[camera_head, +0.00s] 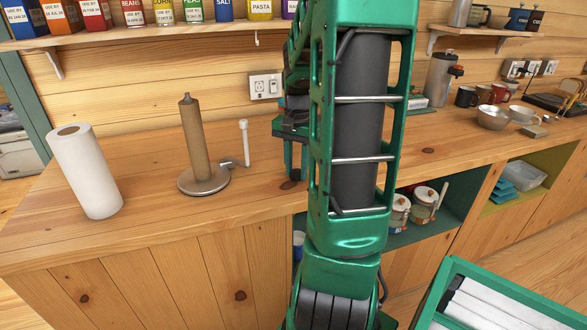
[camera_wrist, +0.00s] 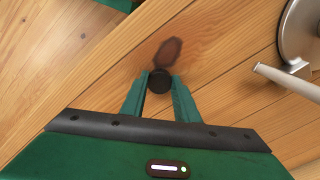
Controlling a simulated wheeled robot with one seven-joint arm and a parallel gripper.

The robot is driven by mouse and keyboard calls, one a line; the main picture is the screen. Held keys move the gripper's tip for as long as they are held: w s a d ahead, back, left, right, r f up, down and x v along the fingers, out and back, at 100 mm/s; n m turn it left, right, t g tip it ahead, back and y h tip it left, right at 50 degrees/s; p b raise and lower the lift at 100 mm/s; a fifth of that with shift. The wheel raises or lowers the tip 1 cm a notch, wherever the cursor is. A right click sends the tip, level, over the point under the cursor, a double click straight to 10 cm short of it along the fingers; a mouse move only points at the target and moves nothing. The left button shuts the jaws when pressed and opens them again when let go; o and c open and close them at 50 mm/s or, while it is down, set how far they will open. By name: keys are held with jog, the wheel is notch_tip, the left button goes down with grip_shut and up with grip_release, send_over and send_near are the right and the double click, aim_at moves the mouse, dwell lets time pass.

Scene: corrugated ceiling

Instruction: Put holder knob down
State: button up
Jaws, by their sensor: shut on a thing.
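My gripper (camera_wrist: 159,76) is shut on a small dark round knob (camera_wrist: 160,82), held between its fingertips in the wrist view. In the head view my gripper (camera_head: 297,165) is low over the counter (camera_head: 240,205), partly behind my arm, and the knob cannot be made out there. I cannot tell whether the knob touches the wood. The holder (camera_head: 205,181) stands to the left of my gripper with a brown cardboard tube (camera_head: 195,140) upright on its post. Its round metal base (camera_wrist: 298,30) and pale-ended side arm (camera_wrist: 285,80) show at the right of the wrist view.
A white paper roll (camera_head: 87,170) stands upright at the counter's left. A dark wood knot (camera_wrist: 168,50) lies just beyond my fingertips. The counter's front edge is close. Bowls (camera_head: 492,117) and mugs stand far right; a shelf of boxes and cans (camera_head: 160,35) runs above.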

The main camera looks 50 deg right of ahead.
aim_at(296, 173)
jog(key=o, duration=1)
jog(key=shift+f, duration=0.1)
notch_tip(296, 173, up, 12)
jog(key=s+a+f+n, duration=0.2)
jog(key=s+a+n, duration=0.1)
jog(key=s+a, duration=0.1)
jog(key=s+a+f+n, duration=0.3)
jog(key=s+a, duration=0.2)
jog(key=a, duration=0.2)
jog(key=s+a+f+n, duration=0.3)
jog(key=s+a, duration=0.2)
jog(key=shift+a+f, duration=0.1)
jog(key=shift+a, duration=0.1)
jog(key=shift+w, duration=0.1)
